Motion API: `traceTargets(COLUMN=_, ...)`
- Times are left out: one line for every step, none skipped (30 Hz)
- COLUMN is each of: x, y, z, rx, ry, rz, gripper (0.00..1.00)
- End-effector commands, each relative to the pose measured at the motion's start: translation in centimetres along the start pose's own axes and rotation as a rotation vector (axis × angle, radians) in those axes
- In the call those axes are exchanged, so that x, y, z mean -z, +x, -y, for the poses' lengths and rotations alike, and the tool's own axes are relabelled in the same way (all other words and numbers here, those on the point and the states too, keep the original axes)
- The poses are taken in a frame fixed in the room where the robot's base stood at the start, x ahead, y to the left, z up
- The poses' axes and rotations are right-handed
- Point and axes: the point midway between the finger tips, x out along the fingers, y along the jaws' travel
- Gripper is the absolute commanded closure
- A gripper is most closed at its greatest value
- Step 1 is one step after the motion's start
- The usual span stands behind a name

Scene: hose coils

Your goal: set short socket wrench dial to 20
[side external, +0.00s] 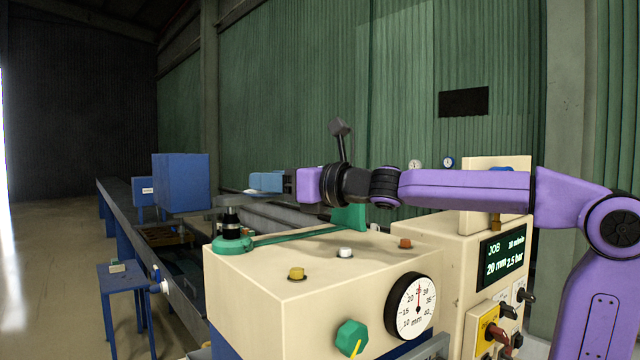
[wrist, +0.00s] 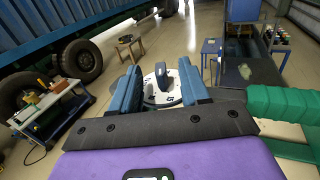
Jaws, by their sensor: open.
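My gripper (side external: 268,182) has blue fingers and is above the far side of the cream machine in the side view. In the wrist view my gripper (wrist: 160,68) is open, with a white dial disc (wrist: 170,98) and its grey knob (wrist: 162,76) between or just beyond the fingers. The disc's marks are too small to read, and contact with the knob cannot be told. A white dial (side external: 412,306) marked in mm is on the cream machine's front, its red needle near 25. A green wrench-like bar (side external: 290,236) lies along the machine's top.
The cream machine (side external: 255,285) has a green knob (side external: 352,338) and a display (side external: 502,255) reading JOB, 20 mm, 2.5 bar. A dark lever (side external: 341,140) stands behind my gripper. A green ribbed part (wrist: 283,104) is close on the right in the wrist view.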

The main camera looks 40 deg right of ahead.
Motion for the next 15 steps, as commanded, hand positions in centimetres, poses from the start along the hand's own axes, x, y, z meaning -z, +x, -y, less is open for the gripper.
traceTargets(x=-0.1, y=-0.7, z=0.0, rx=-0.001, ry=0.0, rz=0.002, gripper=0.54)
traceTargets(x=-0.1, y=-1.1, z=0.0, rx=-0.001, ry=0.0, rz=0.002, gripper=0.54)
traceTargets(x=-0.1, y=-1.7, z=0.0, rx=0.0, ry=0.0, rz=0.003, gripper=0.54)
traceTargets(x=-0.1, y=-2.1, z=0.0, rx=0.0, ry=-0.001, rz=0.002, gripper=0.54)
traceTargets(x=-0.1, y=-2.6, z=0.0, rx=0.0, ry=-0.001, rz=0.003, gripper=0.54)
traceTargets(x=-0.1, y=-3.3, z=0.0, rx=0.0, ry=-0.001, rz=0.003, gripper=0.54)
traceTargets(x=-0.1, y=-3.8, z=0.0, rx=-0.001, ry=0.0, rz=0.003, gripper=0.54)
traceTargets(x=-0.1, y=-4.3, z=0.0, rx=-0.001, ry=0.0, rz=0.003, gripper=0.54)
traceTargets(x=-0.1, y=-4.9, z=0.0, rx=0.0, ry=-0.001, rz=0.003, gripper=0.54)
traceTargets(x=-0.1, y=-5.5, z=0.1, rx=0.0, ry=-0.001, rz=0.003, gripper=0.54)
traceTargets(x=-0.1, y=-5.7, z=0.0, rx=-0.002, ry=-0.001, rz=0.003, gripper=0.54)
traceTargets(x=-0.1, y=-6.2, z=0.0, rx=-0.001, ry=-0.001, rz=0.003, gripper=0.54)
traceTargets(x=-0.1, y=-6.5, z=0.0, rx=-0.001, ry=-0.001, rz=0.002, gripper=0.54)
traceTargets(x=-0.1, y=-6.9, z=0.0, rx=-0.002, ry=-0.001, rz=0.002, gripper=0.54)
traceTargets(x=-0.1, y=-7.4, z=0.0, rx=-0.001, ry=-0.001, rz=0.003, gripper=0.54)
